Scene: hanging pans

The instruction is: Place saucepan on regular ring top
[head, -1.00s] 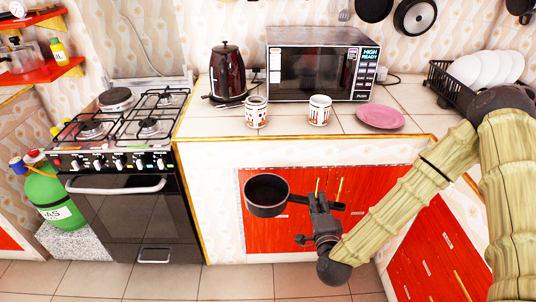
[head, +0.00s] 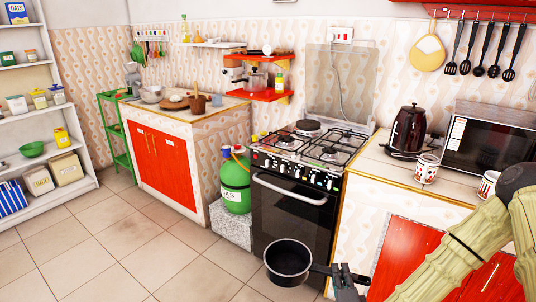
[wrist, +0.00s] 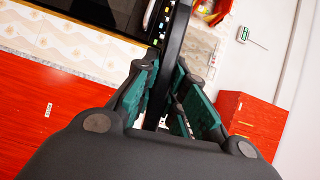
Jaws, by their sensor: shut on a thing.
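In the wrist view the dark handle (wrist: 174,55) runs up between the green-padded fingers (wrist: 170,88); the pan's bowl is not visible there. The cooker's hob (head: 316,142) has a solid dark plate (head: 308,126) at the back left and black grates over gas rings (head: 329,153). No pan stands on it.
A green gas bottle (head: 236,182) stands left of the cooker. A clear raised lid (head: 340,85) stands behind the hob. A kettle (head: 408,130), mugs (head: 427,169) and a microwave (head: 492,140) are on the right counter. The floor (head: 130,250) at left is clear.

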